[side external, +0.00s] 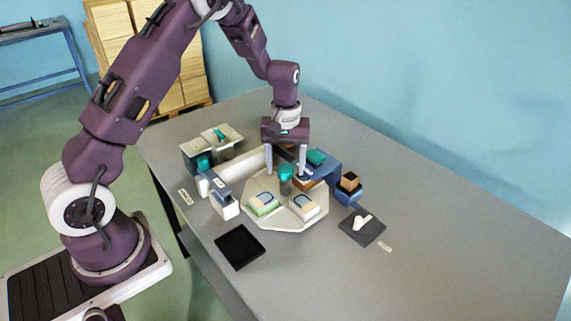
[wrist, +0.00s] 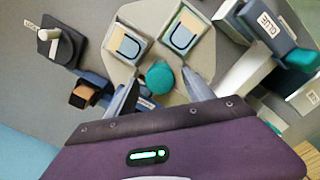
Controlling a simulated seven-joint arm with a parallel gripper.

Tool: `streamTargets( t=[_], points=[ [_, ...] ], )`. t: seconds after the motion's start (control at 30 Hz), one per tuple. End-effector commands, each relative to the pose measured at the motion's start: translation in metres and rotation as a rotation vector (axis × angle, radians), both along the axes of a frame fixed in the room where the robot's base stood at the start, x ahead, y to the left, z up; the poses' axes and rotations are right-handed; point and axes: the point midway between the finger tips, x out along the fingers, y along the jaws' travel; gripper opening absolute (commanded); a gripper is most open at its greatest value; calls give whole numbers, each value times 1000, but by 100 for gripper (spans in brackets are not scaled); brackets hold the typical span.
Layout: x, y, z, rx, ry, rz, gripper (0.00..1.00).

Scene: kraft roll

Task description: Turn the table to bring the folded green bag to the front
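The turntable (side external: 284,218) is a pale octagonal plate on the grey table, and it shows in the wrist view (wrist: 150,14). A teal knob (side external: 286,172) stands at its middle, also seen in the wrist view (wrist: 160,78). A pale piece with a green edge (side external: 263,205), which looks like the folded green bag, sits at the front left of the plate. A similar pale piece (side external: 303,207) sits at the front right. My gripper (side external: 285,174) points down over the plate, its fingers apart on either side of the knob (wrist: 160,96). The plate's back is partly hidden.
A glue unit (side external: 222,196) stands left of the plate, with a teal-topped station (side external: 203,155) behind. A blue holder with a brown block (side external: 349,183) stands right. The table's right is clear.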

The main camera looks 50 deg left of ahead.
Motion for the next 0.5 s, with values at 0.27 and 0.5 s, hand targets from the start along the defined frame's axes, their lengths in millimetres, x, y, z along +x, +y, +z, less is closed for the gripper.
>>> streamTargets(
  t=[0.27,0.5],
  points=[
    [0,0,1,1,-1,0,61],
    [1,1,44,2,-6,0,61]
  ],
)
